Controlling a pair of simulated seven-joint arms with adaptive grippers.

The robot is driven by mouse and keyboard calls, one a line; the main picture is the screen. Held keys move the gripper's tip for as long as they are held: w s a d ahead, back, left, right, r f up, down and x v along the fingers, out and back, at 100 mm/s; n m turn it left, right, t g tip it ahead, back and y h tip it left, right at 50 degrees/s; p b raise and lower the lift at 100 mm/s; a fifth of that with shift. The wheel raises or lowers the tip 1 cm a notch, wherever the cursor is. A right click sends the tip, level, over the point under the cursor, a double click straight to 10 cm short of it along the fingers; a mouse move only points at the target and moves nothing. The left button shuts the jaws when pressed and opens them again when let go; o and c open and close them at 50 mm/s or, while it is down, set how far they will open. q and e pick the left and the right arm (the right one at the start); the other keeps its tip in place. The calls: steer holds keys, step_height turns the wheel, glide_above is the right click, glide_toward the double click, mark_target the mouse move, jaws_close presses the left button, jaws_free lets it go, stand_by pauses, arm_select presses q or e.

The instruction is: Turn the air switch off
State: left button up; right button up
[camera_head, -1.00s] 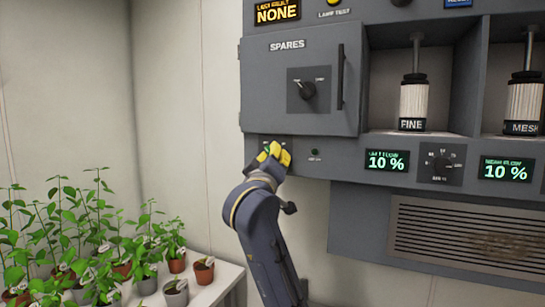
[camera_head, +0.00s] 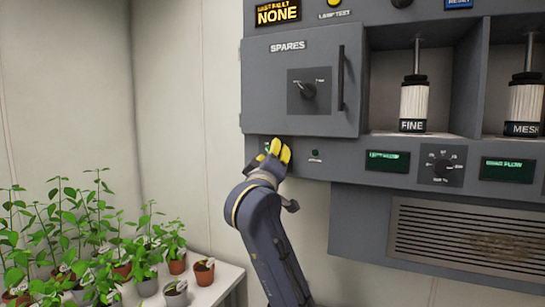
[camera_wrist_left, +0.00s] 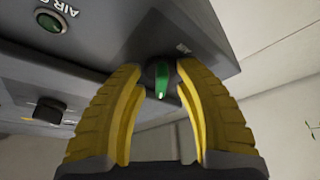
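The air switch is a dark round knob with a green handle (camera_wrist_left: 161,78), on the grey panel's lower strip. In the left wrist view it stands between the yellow fingers of my left gripper (camera_wrist_left: 160,72). The fingers are apart on either side of it, with gaps showing. In the head view my left gripper (camera_head: 279,150) is at the strip below the spares door and mostly hides the switch. A round green lamp (camera_head: 315,153) sits just right of it and looks dark; it also shows in the left wrist view (camera_wrist_left: 50,22), beside partly cut-off "AIR" lettering. My right gripper is not in view.
Above is the spares door (camera_head: 270,90) with a rotary knob and vertical handle. Right are the fine (camera_head: 413,102) and mesh (camera_head: 524,103) cylinders, two flow displays without percentages, and a dial (camera_head: 441,166). Potted plants stand on a white table (camera_head: 228,278) lower left.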

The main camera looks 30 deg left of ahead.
arm_select(q)
steer(key=v, duration=0.7)
steer(key=shift+s+d, duration=0.15)
steer(key=shift+s, duration=0.05)
steer(key=shift+f, duration=0.1)
stand_by(0.3)
